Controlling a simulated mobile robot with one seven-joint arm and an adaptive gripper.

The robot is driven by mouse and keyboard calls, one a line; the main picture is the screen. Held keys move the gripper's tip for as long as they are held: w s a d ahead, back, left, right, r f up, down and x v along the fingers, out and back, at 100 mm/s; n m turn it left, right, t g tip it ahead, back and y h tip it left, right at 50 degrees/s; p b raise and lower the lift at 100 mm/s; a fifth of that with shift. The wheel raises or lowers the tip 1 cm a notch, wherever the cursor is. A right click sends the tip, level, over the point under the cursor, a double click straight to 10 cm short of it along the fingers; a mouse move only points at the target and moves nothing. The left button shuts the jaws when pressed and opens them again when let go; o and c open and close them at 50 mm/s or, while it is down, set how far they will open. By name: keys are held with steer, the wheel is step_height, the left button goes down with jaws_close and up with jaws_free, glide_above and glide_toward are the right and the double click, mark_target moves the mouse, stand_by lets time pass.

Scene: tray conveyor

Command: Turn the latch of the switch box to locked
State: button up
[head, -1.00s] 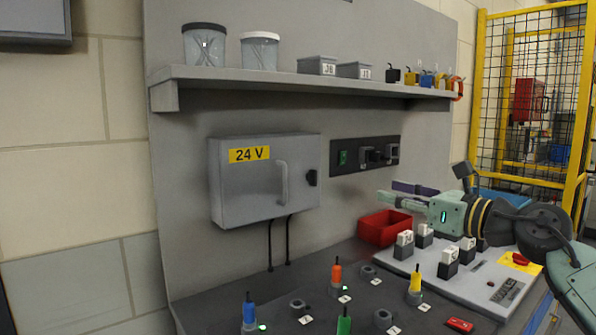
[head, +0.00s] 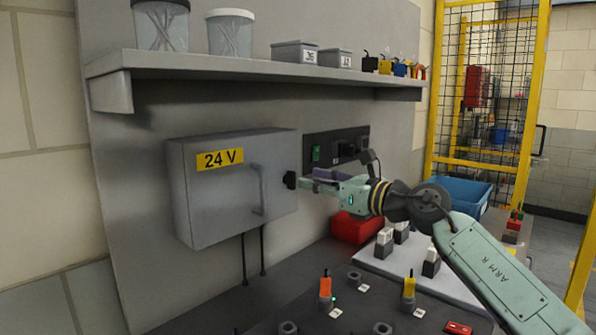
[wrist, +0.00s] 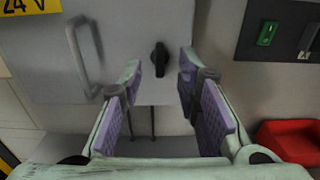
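A door handle (head: 258,190) stands left of the latch. A dark switch panel (head: 322,142) is right of the box. A red bin (head: 352,228) lies below my gripper. The shelf (head: 250,72) runs above, and cables hang below the box.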

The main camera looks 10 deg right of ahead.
mark_target(295, 177)
steer(key=p+x, duration=0.1)
steer(key=x, duration=0.4)
jaws_close()
stand_by(0.3)
